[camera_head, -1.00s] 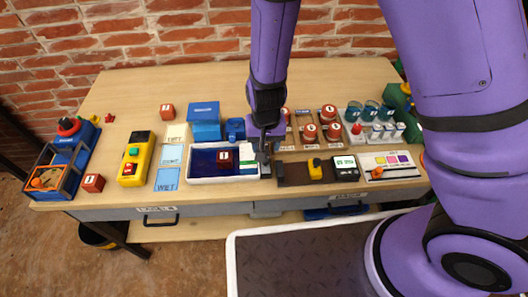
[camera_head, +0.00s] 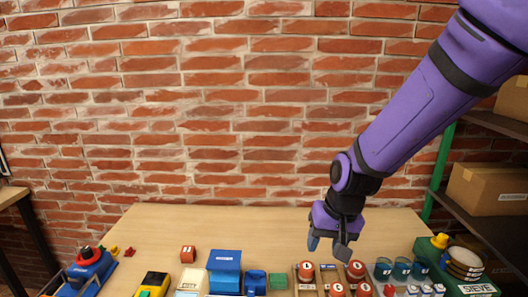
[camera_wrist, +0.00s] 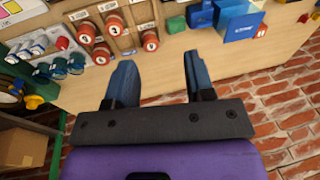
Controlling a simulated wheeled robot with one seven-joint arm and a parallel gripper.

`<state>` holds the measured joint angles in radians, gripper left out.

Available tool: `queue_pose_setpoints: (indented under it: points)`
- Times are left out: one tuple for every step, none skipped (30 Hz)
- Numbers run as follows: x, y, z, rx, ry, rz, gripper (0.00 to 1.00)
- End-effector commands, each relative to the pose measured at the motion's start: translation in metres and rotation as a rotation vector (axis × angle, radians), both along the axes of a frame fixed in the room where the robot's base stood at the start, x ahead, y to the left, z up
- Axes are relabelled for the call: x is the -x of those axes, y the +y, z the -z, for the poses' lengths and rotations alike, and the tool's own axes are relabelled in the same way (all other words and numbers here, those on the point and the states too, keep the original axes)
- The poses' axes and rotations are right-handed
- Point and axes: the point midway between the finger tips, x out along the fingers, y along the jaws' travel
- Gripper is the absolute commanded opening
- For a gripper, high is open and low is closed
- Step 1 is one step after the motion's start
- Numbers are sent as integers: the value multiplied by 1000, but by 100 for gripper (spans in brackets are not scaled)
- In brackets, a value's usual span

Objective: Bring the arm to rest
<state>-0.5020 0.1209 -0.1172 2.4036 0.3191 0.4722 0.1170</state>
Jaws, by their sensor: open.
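My gripper (camera_head: 328,246) is in the head view at the end of my purple arm, pointing down above the back part of the wooden table (camera_head: 150,225). Its two fingers are apart with nothing between them. In the wrist view my gripper (camera_wrist: 155,85) also shows two blue-grey fingers spread over bare table top. The gripper appears clear of the table and of the things on it.
Red numbered cylinders (camera_head: 357,270) stand in a wooden rack in front of my gripper. Blue cups (camera_head: 402,268) are to its right. A shelf with cardboard boxes (camera_head: 487,190) stands at the right.

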Motion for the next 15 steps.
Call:
queue_pose_setpoints:
  points:
    - [2,-10,-17,-10,-21,2,49]
    - [4,-16,-25,-14,-31,1,49]
    - [7,-23,-36,-16,-43,-2,49]
    - [9,-28,-44,-18,-54,-3,49]
    - [12,-34,-52,-20,-64,-4,49]
    - [15,-42,-62,-21,-78,-5,49]
    - [19,-47,-69,-20,-88,-7,49]
    - [22,-53,-77,-20,-98,-7,49]
    - [27,-60,-86,-18,-112,-9,49]
    - [30,-66,-93,-15,-123,-10,49]
    - [34,-71,-99,-14,-134,-9,49]
    - [40,-79,-108,-9,-148,-9,49]
    - [44,-84,-114,-6,-160,-10,49]
    - [49,-90,-120,-2,-170,-8,49]
    - [56,-97,-128,5,-186,-8,49]
